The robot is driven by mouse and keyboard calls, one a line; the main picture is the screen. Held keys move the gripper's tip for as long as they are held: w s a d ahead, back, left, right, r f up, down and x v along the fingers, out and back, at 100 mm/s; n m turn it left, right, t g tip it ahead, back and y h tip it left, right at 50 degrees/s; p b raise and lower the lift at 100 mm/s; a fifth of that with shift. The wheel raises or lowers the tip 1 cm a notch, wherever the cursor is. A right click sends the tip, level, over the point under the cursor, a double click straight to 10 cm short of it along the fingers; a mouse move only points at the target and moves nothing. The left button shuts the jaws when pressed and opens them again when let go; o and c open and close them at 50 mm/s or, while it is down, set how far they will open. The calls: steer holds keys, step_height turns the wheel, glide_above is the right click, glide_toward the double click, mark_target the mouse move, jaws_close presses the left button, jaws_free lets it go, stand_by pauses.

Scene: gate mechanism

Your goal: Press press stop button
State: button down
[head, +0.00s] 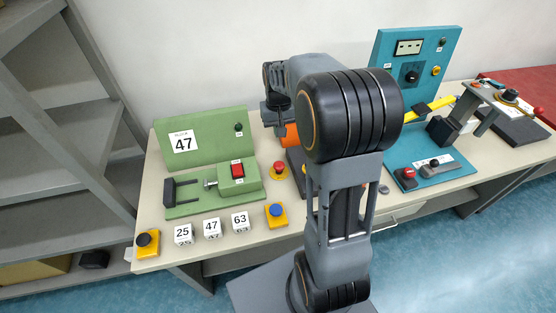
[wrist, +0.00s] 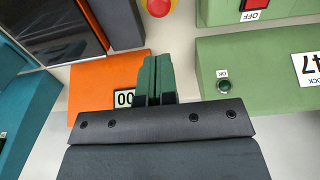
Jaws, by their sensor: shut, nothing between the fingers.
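A green station (head: 205,140) shows 47 and has a red switch (head: 237,170). A blue button (head: 277,210), a black button (head: 148,240) and numbered cubes (head: 212,228) line the front.

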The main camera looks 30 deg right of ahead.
mark_target(278, 165)
step_height(278, 165, down, 14)
steer(key=shift+p, duration=0.45)
stand_by(0.4)
step_height(278, 165, down, 2)
steer(key=shift+b, duration=0.95)
steer(key=shift+s+a, duration=0.1)
steer(key=shift+s, duration=0.05)
steer(key=shift+r, duration=0.1)
steer(key=shift+r+p, duration=0.2)
steer(key=shift+p, duration=0.2)
step_height(278, 165, up, 14)
steer(key=p, duration=0.1)
steer(key=shift+p, duration=0.4)
